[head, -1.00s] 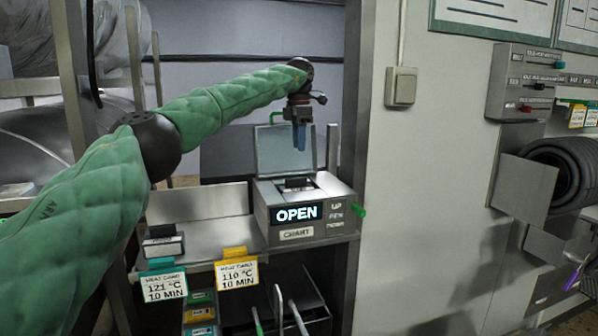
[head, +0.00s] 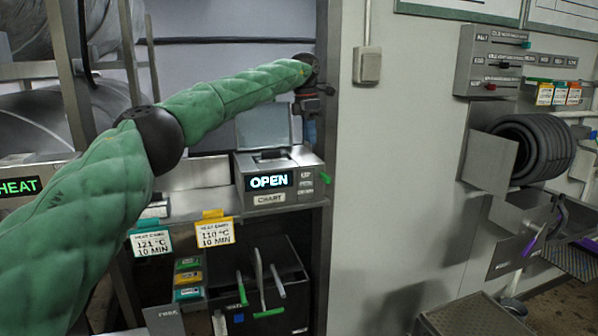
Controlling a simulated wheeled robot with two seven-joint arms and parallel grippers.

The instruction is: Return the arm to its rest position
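My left arm, in a green quilted sleeve, reaches in from the left in the head view. Its gripper (head: 311,130) hangs fingers-down behind the right rear of the chart recorder (head: 305,178), near the metal post. The bluish fingers are small and seen edge-on, so I cannot tell whether they are open or shut. I see nothing held. The recorder's lid (head: 264,126) stands raised and its display reads OPEN. My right gripper is not in view.
Heat cards, 121 °C (head: 151,243) and 110 °C (head: 214,234), hang at the shelf's front edge. A bin (head: 290,310) with upright tools stands below. A HEAT display (head: 19,187) shows at the left. A coiled dark hose (head: 530,150) is on the right wall.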

